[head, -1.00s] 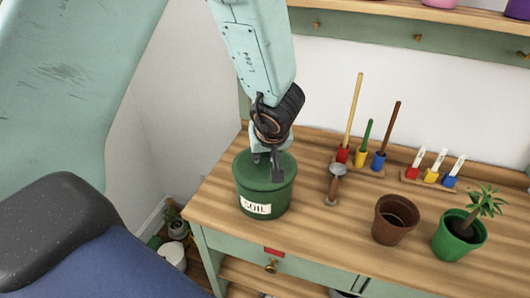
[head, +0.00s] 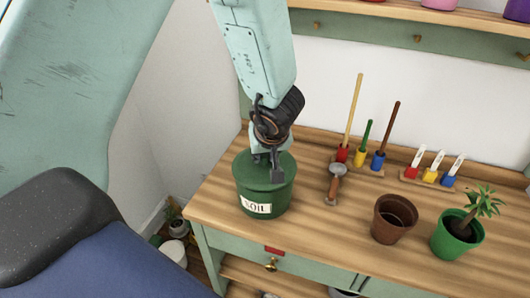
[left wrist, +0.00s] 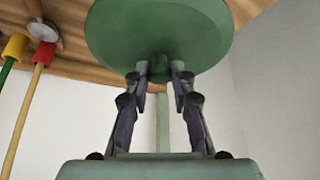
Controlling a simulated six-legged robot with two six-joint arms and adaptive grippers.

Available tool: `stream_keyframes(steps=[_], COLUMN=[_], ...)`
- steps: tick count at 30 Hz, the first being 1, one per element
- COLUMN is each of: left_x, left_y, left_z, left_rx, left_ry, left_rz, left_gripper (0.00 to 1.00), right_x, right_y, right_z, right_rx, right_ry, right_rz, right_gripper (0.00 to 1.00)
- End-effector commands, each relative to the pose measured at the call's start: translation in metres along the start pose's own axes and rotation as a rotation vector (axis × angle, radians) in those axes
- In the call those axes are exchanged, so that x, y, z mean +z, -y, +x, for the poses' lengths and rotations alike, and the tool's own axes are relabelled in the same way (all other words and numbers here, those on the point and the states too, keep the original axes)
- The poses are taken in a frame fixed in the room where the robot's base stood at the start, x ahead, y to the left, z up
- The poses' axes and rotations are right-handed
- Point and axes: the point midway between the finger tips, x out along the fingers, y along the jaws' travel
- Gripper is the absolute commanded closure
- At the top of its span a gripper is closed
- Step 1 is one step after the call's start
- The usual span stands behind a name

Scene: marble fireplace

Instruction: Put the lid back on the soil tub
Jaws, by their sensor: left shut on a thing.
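The green soil tub (head: 264,200) with a white "SOIL" label stands upright at the left end of the wooden bench. The round green lid (head: 249,166) lies on top of the tub, covering its mouth, and looks level. Whether it is fully seated I cannot tell. My left gripper (head: 265,177) points down at the lid's middle. In the left wrist view its two fingers (left wrist: 159,78) are shut on the small knob under the green lid disc (left wrist: 160,30). The tub itself is hidden behind the lid there. My right gripper is not in view.
A hand trowel (head: 334,186) lies right of the tub. Coloured holders with long-handled tools (head: 361,155) and white labels (head: 432,172) stand along the back. An empty brown pot (head: 394,218) and a green potted plant (head: 458,235) stand to the right.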

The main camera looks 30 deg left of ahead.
Motion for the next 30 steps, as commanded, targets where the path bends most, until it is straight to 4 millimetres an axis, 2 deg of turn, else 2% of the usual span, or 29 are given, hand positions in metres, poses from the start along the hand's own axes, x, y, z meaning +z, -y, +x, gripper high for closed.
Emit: stream_keyframes(steps=[30], left_x=[0.001], left_y=[-0.0009], left_z=[0.0027], left_rx=[0.0], left_ry=[-0.001], left_rz=[0.0], left_gripper=[1.0], right_x=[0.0], right_y=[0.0], right_z=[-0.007], right_rx=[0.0], right_ry=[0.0], right_rz=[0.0], right_gripper=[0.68])
